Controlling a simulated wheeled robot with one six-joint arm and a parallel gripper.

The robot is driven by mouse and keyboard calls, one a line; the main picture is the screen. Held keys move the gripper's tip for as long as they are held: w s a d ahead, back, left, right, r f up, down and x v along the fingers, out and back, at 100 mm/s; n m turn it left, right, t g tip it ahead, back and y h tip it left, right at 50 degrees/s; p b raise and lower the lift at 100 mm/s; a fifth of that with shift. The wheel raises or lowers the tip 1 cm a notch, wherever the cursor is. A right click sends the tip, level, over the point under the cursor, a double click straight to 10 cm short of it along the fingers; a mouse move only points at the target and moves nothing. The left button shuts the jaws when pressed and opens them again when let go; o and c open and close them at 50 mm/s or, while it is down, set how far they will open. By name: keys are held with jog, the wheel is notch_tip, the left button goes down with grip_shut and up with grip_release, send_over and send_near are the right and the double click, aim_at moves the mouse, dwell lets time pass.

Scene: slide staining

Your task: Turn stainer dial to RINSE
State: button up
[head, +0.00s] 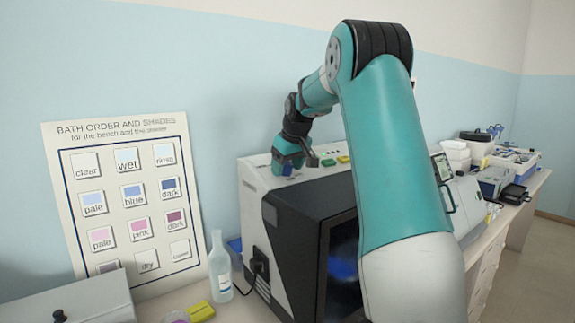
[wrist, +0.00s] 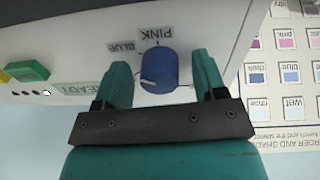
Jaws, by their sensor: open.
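The blue stainer dial (wrist: 158,66) stands out from the pale top panel of the stainer (head: 300,172). In the wrist view, BLUE and PINK labels show upside down beside the dial; no RINSE label is readable. A white line shows low on the dial's side, but I cannot tell which label it points to. My gripper (wrist: 160,70) is open, with one teal finger on each side of the dial. In the head view, my gripper (head: 288,160) is over the panel's left end.
A green button (wrist: 28,70), a READY label (wrist: 76,88) and small lights sit left of the dial in the wrist view. A bath order chart (head: 125,200) leans on the wall. A clear bottle (head: 219,268) stands in front of the stainer's left side.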

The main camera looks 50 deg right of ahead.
jog(key=c, duration=0.9)
jog(key=shift+c, duration=0.2)
